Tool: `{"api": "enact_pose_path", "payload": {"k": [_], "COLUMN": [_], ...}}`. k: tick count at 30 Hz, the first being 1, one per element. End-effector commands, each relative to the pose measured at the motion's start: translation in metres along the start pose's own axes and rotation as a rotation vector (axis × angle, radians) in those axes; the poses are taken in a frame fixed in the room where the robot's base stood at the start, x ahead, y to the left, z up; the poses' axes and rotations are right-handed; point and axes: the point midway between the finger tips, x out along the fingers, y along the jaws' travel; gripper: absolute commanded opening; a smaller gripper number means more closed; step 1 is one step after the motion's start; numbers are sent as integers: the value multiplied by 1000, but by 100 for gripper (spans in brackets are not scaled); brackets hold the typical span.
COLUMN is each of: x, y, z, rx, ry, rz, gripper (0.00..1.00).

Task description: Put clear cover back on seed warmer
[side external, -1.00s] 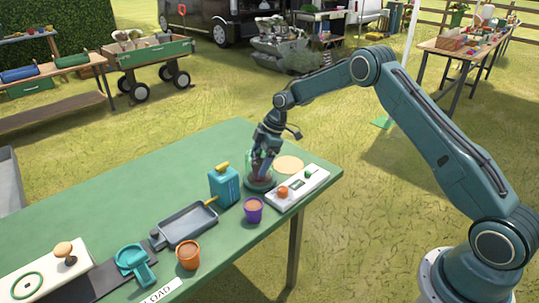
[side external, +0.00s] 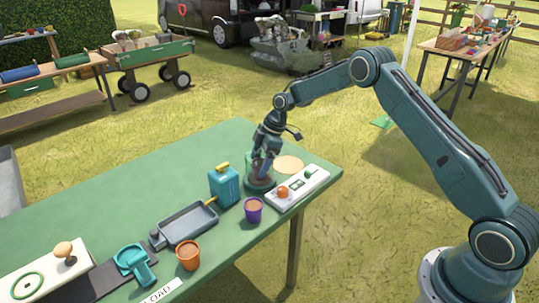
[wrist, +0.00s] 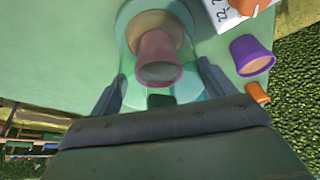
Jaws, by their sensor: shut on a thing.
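The clear cover, a greenish see-through dome, shows in the side external view (side external: 250,158) and the wrist view (wrist: 130,45). My gripper (side external: 264,165) is shut on it from above, with fingers on both sides in the wrist view (wrist: 160,75). A pink-brown pot (wrist: 158,62) shows through the cover. A tan round shape (wrist: 152,22) lies beyond it. A dark green round rim (side external: 260,187) shows below the cover. The white panel (side external: 318,182) with an orange knob (side external: 282,192) stands just right. I cannot tell whether the cover touches its base.
A purple pot (side external: 253,210), a teal can (side external: 224,186), a grey tray (side external: 186,226) and an orange pot (side external: 188,256) stand left or in front of my gripper. A tan disc (side external: 290,165) lies behind. The left rear of the green table (side external: 130,195) is clear.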

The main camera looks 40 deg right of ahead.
Motion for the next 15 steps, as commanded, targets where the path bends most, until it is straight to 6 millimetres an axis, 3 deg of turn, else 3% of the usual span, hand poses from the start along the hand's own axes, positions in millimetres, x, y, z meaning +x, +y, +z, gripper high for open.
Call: {"api": "enact_pose_path", "payload": {"k": [12,13,15], "x": [0,0,0], "y": [0,0,0], "z": [0,0,0], "rx": [0,0,0], "ry": [0,0,0], "rz": [0,0,0], "gripper": [59,88,100]}}
